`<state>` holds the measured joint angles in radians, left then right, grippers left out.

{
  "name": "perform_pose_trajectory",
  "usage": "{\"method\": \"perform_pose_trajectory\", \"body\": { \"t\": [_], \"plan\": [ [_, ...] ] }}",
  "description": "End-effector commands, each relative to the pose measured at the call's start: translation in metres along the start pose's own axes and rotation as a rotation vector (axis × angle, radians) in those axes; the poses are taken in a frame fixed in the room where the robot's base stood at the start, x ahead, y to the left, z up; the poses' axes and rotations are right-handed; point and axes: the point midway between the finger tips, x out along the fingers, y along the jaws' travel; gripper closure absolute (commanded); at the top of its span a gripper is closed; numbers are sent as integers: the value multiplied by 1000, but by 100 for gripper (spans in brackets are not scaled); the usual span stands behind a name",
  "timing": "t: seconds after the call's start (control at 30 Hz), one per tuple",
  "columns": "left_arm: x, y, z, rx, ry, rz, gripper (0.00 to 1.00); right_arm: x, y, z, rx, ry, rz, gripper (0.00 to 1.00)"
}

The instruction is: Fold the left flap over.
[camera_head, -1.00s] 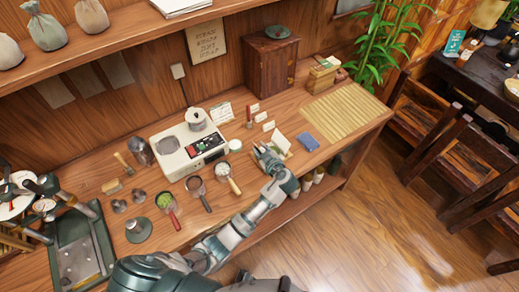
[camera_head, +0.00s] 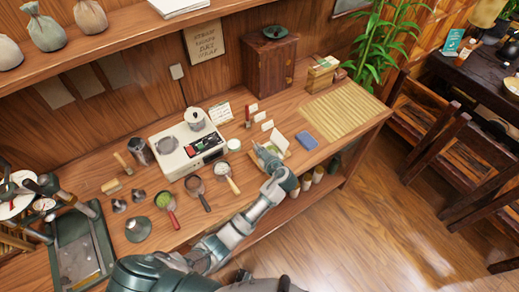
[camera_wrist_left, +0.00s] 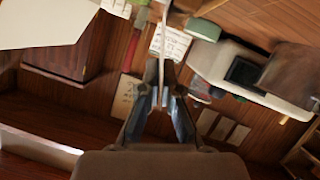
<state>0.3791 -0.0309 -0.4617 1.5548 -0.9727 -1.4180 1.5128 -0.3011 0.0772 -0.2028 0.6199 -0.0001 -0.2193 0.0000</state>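Pale paper (camera_head: 279,140) stands tilted up at the front of the counter, just right of my left gripper (camera_head: 265,156). The fingers also show close together in the left wrist view (camera_wrist_left: 163,75). A thin pale strip (camera_wrist_left: 165,25) runs down between them, perhaps paper seen edge-on. I cannot tell whether they are pressed on it. A large pale sheet (camera_wrist_left: 45,22) fills the upper left of that view. The gripper hides much of the paper's lower part, so I cannot make out the left flap or any tea cake. My right gripper is not in view.
A blue block (camera_head: 307,140) lies just right of the paper, with a bamboo mat (camera_head: 340,112) beyond it. A white machine (camera_head: 186,150) and handled strainers (camera_head: 224,170) are to the left. Small cards (camera_head: 267,125) stand behind the paper.

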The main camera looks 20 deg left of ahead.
Motion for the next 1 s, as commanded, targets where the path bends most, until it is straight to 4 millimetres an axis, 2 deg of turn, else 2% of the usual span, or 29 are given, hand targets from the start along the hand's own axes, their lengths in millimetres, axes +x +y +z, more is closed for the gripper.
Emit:
{"method": "perform_pose_trajectory", "body": {
  "t": [0.13, 0.8, 1.0],
  "plan": [
    [2, 5, -5, 61, 9, -30, 100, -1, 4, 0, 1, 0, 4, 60],
    [5, 28, 1, 466, 10, -196, 100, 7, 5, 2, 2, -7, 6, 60],
    [6, 31, 1, 515, 12, -215, 100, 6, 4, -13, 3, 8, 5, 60]
  ]
}}
